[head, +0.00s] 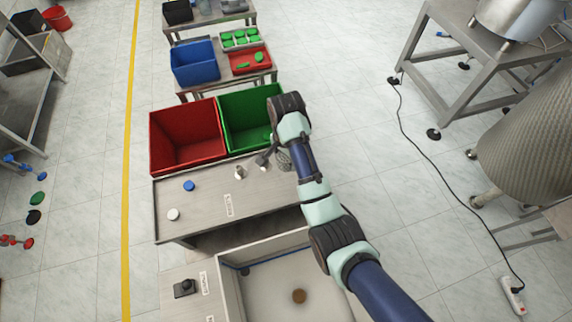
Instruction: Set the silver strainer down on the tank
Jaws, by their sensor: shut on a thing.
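My gripper (268,152) is over the right end of the grey metal table. It is small and partly hidden by my wrist. It appears shut on a grey, silvery thing (284,160), which I take for the silver strainer; its full outline is hard to make out. A pale open basin (232,287) stands in front of the table, with a brown round spot on its floor. A shiny metal vessel (517,17) stands on a stand at the upper right. I cannot tell for sure which of these is the tank.
A red bin (187,135) and a green bin (247,110) stand behind the table (206,205). On the table are a blue cap (188,185), a white cap (173,214) and a small silvery item (240,172). A black cable (432,158) crosses the floor.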

